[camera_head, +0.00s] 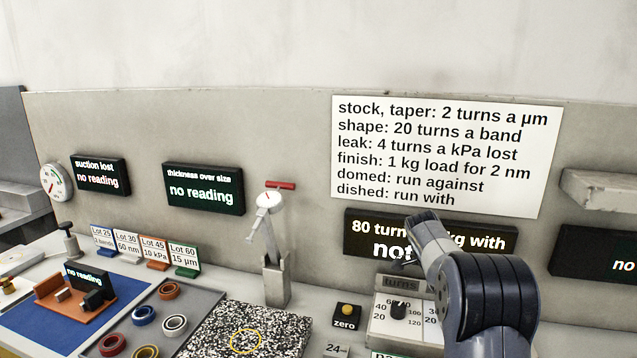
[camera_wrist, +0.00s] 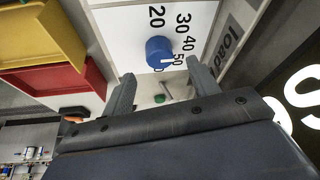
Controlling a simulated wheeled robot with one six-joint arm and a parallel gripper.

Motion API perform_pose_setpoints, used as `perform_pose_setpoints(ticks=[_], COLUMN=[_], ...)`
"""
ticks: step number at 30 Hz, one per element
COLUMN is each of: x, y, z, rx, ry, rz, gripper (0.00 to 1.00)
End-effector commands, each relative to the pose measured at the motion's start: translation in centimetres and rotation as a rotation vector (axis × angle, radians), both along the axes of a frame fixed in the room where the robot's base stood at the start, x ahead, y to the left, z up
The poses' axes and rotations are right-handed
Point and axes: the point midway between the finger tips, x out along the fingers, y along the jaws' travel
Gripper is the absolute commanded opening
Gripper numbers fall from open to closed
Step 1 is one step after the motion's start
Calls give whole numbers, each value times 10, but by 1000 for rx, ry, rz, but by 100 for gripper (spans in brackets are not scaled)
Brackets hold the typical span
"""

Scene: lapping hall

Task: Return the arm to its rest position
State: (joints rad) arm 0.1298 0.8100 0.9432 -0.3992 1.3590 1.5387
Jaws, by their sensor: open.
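My arm (camera_head: 485,290) reaches in from the lower right in the head view, bent at the elbow toward the wall panel. My gripper (camera_wrist: 160,70) shows in the wrist view with its two dark fingers spread apart and nothing between them. A blue knob (camera_wrist: 159,50) on a white dial marked 20 to 50, beside the word "load", lies just beyond the fingertips. I cannot tell the exact gap to it. In the head view the arm hides much of the gripper and part of the control panel behind it.
A black turns knob (camera_head: 398,310) and a zero button (camera_head: 347,311) are left of my arm. A grey post with a red handle (camera_head: 280,185) stands farther left. A grey tray (camera_head: 205,300) holds several rings. Red (camera_wrist: 60,78) and yellow (camera_wrist: 35,30) bins show in the wrist view.

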Motion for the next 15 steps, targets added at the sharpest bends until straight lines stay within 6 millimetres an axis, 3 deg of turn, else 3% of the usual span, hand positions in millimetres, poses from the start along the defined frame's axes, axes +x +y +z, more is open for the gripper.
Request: perform_pose_setpoints(ticks=[9, 10, 15], x=[1, -1, -1], y=[25, 20, 6], z=[61, 47, 14], rx=[0, 1, 0], ry=[-4, 5, 5], rz=[2, -1, -1], gripper=[57, 57, 57])
